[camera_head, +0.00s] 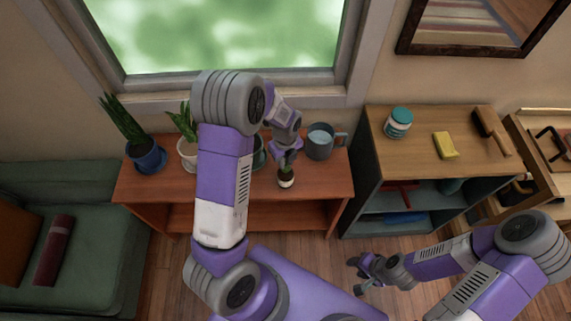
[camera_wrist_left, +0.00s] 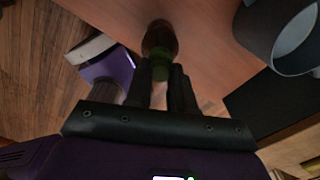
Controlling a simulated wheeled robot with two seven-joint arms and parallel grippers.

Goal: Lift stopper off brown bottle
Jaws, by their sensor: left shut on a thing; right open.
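The small brown bottle (camera_head: 286,181) with a pale label is at the front edge of the wooden shelf top, directly below my left gripper (camera_head: 287,156). In the left wrist view the brown bottle (camera_wrist_left: 159,36) lies just beyond the fingertips (camera_wrist_left: 165,70). A green stopper (camera_wrist_left: 160,54) shows at the bottle's near end, and my left gripper is shut on it. The fingers partly hide it, and I cannot tell whether it is seated or apart from the bottle. My right gripper (camera_head: 364,274) is open and empty, low over the floor.
A grey mug (camera_head: 319,143) stands close right of the bottle and also shows in the left wrist view (camera_wrist_left: 285,35). Potted plants stand on the left, one in a blue pot (camera_head: 149,159). A second shelf (camera_head: 425,160) holds a teal-lidded jar (camera_head: 398,122) and a yellow block (camera_head: 445,146).

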